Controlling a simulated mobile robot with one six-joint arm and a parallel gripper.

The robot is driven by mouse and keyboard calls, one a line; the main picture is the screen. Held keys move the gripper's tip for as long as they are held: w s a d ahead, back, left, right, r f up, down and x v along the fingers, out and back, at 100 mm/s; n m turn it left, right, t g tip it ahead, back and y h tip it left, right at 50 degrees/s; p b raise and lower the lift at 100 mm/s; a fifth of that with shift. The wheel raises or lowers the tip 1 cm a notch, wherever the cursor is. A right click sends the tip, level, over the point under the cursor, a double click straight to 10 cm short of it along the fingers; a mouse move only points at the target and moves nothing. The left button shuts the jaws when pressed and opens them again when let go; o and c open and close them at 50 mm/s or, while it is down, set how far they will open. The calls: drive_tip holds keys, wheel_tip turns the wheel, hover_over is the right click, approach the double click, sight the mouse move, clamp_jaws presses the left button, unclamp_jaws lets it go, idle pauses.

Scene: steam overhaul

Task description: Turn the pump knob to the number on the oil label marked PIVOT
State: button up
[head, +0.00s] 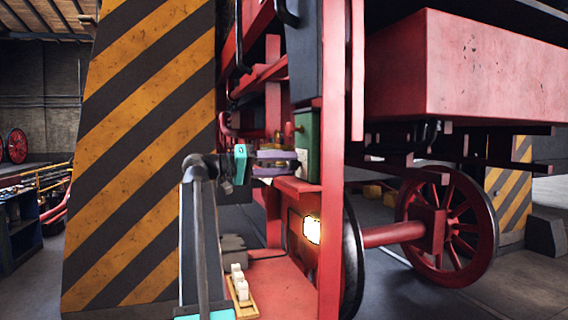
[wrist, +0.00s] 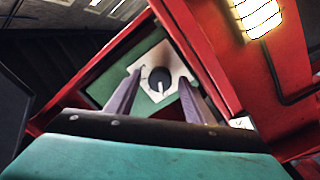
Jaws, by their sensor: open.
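The pump is a green box (head: 307,145) on a red ledge of the red frame in the head view. In the wrist view its green face (wrist: 118,75) carries a pale dial plate (wrist: 154,57) with a dark round knob (wrist: 160,76). A light pointer mark on the knob points toward the bottom of the picture. My gripper (head: 292,161) is open at the pump's left side; in the wrist view its two purple fingers (wrist: 158,84) appear on either side of the knob. I cannot tell whether they touch it. No dial numbers or PIVOT label are readable.
A lit lamp (head: 312,230) glows below the pump. Several white blocks stand on a wooden tray (head: 246,306) on the red deck. A striped pillar (head: 140,150) is close on the left. A red upright (head: 333,160) and wheel (head: 350,265) stand right of the pump.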

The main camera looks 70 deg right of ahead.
drive_tip(key=shift+s+d, duration=0.15)
drive_tip(key=shift+s, duration=0.05)
drive_tip(key=shift+f, duration=0.1)
drive_tip(key=c, duration=1)
drive_tip(key=shift+w, duration=0.1)
drive_tip(key=shift+c, duration=0.2)
